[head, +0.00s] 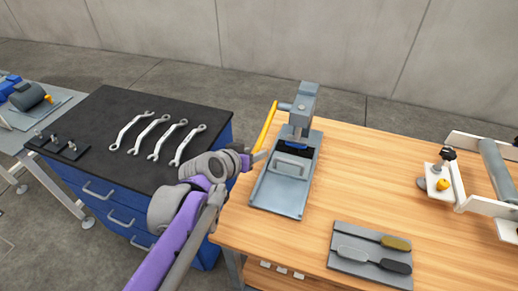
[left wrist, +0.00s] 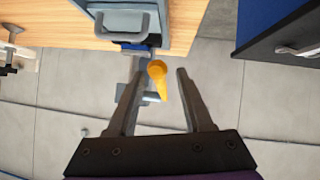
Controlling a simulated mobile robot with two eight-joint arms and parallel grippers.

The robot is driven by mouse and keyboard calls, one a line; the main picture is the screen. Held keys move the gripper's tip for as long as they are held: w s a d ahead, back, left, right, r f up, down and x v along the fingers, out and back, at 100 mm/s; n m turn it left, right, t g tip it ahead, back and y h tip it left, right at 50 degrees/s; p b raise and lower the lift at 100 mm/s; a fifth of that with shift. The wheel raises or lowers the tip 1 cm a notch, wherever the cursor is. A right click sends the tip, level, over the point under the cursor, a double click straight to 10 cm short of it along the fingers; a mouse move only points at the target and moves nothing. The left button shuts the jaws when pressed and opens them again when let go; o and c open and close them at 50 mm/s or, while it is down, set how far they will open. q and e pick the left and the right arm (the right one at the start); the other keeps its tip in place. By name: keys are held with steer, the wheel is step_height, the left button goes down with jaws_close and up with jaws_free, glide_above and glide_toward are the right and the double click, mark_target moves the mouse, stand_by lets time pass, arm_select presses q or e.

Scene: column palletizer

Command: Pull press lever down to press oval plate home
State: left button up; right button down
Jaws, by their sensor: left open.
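The grey press (head: 303,105) stands on the wooden table. Its yellow-orange press lever (head: 265,126) is on the left side and slants upward. A grey rounded piece (head: 291,165) lies in the press bed below the ram; I cannot tell whether it is the oval plate or how deep it sits. My left gripper (head: 256,157) is just below and left of the lever. In the left wrist view, its open fingers (left wrist: 160,74) have the lever's orange knob (left wrist: 157,69) in the gap between them, with no clear contact. My right gripper is not in view.
A grey tray (head: 345,268) with olive, silver and dark oval-ended pieces lies front right. A white fixture (head: 437,185) stands at the right. A blue cabinet with a black top (head: 108,105) and several wrenches is at the left. The table's middle is clear.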

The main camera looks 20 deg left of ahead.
arm_select(q)
steer(key=v, duration=0.5)
steer(key=shift+p, duration=0.35)
steer(key=s+d+f+g+p, duration=0.1)
steer(key=s+f+g, duration=0.1)
steer(key=s, duration=0.3)
steer(key=s+d+f+m+g+p, duration=0.1)
steer(key=s+d+f+g, duration=0.1)
steer(key=s+f, duration=0.3)
steer(key=s+d+f+g+y+p, duration=0.1)
steer(key=s+d+f+g, duration=0.1)
steer(key=s+f, duration=0.2)
steer(key=shift+s+p, duration=0.4)
steer(key=shift+s, duration=0.65)
